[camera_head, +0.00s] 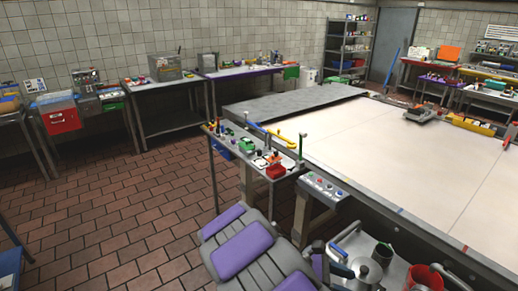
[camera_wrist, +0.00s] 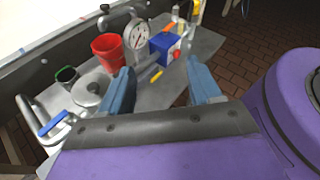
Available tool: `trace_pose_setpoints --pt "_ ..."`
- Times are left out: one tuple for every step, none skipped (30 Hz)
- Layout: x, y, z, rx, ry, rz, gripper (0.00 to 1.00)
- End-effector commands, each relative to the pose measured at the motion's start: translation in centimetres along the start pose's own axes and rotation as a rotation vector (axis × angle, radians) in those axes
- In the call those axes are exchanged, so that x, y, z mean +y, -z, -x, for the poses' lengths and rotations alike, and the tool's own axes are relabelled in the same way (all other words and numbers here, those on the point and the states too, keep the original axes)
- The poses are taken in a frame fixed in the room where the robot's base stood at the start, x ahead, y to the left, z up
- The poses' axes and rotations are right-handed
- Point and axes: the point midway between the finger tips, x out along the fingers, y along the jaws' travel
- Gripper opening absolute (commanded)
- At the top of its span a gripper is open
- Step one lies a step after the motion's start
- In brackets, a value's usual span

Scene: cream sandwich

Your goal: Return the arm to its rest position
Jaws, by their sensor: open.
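My gripper (camera_wrist: 160,70) shows in the wrist view with two blue fingers spread apart. Nothing is held between them. It is above a grey metal cart top (camera_wrist: 140,93), which carries a red bucket (camera_wrist: 108,50), a lidded metal pot (camera_wrist: 90,92), a round gauge (camera_wrist: 137,36) and a blue box (camera_wrist: 163,45). A purple and grey part of my arm fills the bottom and right of the wrist view. In the head view I cannot clearly make out the gripper.
In the head view, the cart with the red bucket (camera_head: 426,277) and pot (camera_head: 369,271) stands beside a large pale-topped table (camera_head: 420,150). A narrow side table (camera_head: 228,162) holds small items. Workbenches (camera_head: 165,83) line the wall. The brick floor (camera_head: 130,220) at left is largely clear.

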Motion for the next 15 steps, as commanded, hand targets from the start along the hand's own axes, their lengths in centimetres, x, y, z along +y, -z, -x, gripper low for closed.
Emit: trace_pose_setpoints --pt "-1.1 -1.0 -0.6 0.048 0.029 -0.062 0.63" --pt "-1.8 -1.3 -0.9 0.075 0.046 -0.098 0.63" --pt "-2.7 -1.8 -1.3 0.108 0.069 -0.143 0.63" --pt "-3.4 -2.0 -1.5 0.134 0.087 -0.176 0.63" --pt "-4.1 -2.3 -1.8 0.16 0.106 -0.21 0.63" --pt "-5.1 -2.6 -2.1 0.193 0.132 -0.254 0.63" --pt "-5.8 -2.8 -2.3 0.219 0.15 -0.288 0.63" --pt "-6.4 -3.1 -2.4 0.244 0.167 -0.322 0.63" --pt "-7.3 -3.2 -2.6 0.278 0.193 -0.365 0.63" --pt "-8.0 -3.4 -2.7 0.304 0.211 -0.398 0.63" --pt "-8.7 -3.5 -2.8 0.331 0.231 -0.431 0.63" --pt "-9.6 -3.5 -2.9 0.362 0.256 -0.472 0.63" --pt "-10.3 -3.6 -3.0 0.387 0.276 -0.504 0.63" --pt "-11.0 -3.7 -3.0 0.412 0.294 -0.536 0.63" --pt "-11.9 -3.6 -3.0 0.447 0.321 -0.577 0.63"
